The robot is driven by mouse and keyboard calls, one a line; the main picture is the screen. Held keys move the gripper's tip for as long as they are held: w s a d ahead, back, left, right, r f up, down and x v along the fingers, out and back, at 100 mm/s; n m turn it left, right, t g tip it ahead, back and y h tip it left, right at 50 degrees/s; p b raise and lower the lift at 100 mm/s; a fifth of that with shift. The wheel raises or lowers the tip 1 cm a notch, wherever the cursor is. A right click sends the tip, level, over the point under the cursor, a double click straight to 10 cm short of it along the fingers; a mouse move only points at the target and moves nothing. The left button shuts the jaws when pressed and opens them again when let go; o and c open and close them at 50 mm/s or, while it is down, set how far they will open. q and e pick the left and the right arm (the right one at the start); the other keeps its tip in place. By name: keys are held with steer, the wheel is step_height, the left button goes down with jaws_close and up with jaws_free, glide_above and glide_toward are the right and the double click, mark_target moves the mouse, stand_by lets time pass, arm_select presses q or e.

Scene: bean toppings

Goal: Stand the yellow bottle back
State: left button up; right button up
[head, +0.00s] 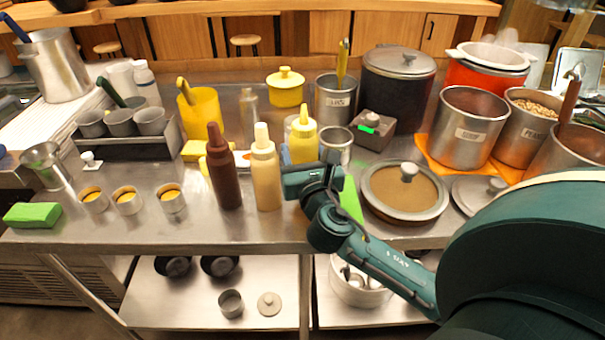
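The yellow bottle (303,142) stands upright, nozzle up, right of the middle of the steel counter. My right gripper (312,180) is in front of its lower part and hides its base. I cannot tell whether the fingers are closed around the bottle or whether its base touches the counter. A cream bottle (266,175) and a dark brown bottle (222,172) stand upright to its left. Three small cups with yellow contents, a left one (93,198), a middle one (127,201) and a right one (171,198), stand at the front left. My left gripper is not in view.
A lidded pan (405,192) lies right of my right gripper. Behind are a steel container (336,100), a black lidded pot (398,85) and a small yellow pot (286,87). A green sponge (32,215) lies at the left front edge of the counter (215,238).

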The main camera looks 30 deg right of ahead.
step_height(320, 180, down, 4)
steer(key=shift+b, duration=0.65)
steer(key=shift+r, duration=0.1)
steer(key=shift+f, duration=0.2)
steer(key=o, duration=0.4)
